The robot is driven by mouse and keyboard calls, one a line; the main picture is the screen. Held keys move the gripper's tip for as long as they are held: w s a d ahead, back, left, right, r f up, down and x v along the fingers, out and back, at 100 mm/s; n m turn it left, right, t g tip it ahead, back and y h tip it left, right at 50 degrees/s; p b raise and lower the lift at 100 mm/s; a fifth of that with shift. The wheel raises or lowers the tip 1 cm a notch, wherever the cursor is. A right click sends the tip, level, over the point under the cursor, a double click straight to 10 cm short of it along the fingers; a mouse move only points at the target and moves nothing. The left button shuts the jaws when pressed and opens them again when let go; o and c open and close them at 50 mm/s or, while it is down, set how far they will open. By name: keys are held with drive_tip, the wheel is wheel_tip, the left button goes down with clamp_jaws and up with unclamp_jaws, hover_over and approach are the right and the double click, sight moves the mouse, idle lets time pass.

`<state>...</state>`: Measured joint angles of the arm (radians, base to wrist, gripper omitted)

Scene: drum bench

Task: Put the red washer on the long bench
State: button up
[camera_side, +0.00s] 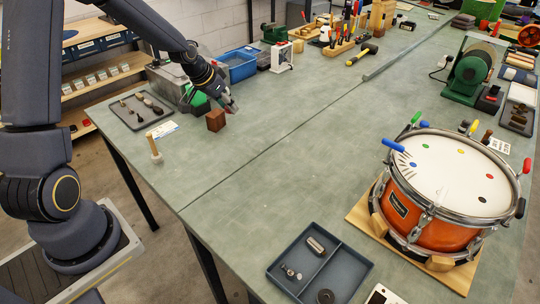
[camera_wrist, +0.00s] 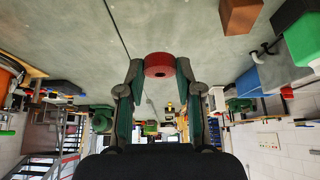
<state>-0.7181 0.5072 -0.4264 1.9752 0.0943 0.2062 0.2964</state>
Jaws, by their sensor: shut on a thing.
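The red washer (camera_wrist: 158,66) shows in the wrist view as a thick ring with a dark hole, pinched between my two fingertips. My gripper (camera_wrist: 159,70) is shut on it. In the side view my gripper (camera_side: 230,104) is over the far left part of the bench, close to a brown block; the washer is hard to make out there. The long grey-green bench top (camera_side: 255,170) also fills the upper part of the wrist view (camera_wrist: 85,38). I cannot tell how high the washer is above the bench.
The brown block (camera_side: 216,120) stands right by my gripper. A grey tray with tools (camera_side: 143,110), a wooden peg (camera_side: 153,146) and a blue bin (camera_side: 240,65) are around it. The bench middle is clear. A drum (camera_side: 440,190) and a divided tray (camera_side: 318,268) are nearer.

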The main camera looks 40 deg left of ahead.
drive_tip(key=a, duration=0.2)
approach(250, 121)
drive_tip(key=shift+w+f+n, duration=0.15)
drive_tip(key=shift+w+f, duration=0.2)
drive_tip(key=shift+w, duration=0.25)
drive_tip(key=shift+w+f+n, duration=0.15)
drive_tip(key=shift+w+f, duration=0.25)
drive_tip(key=shift+w, duration=0.2)
drive_tip(key=shift+w+f, duration=0.35)
drive_tip(key=shift+f, duration=1.65)
drive_tip(key=shift+f, duration=0.15)
drive_tip(key=o, duration=0.7)
drive_tip(key=shift+c, duration=0.2)
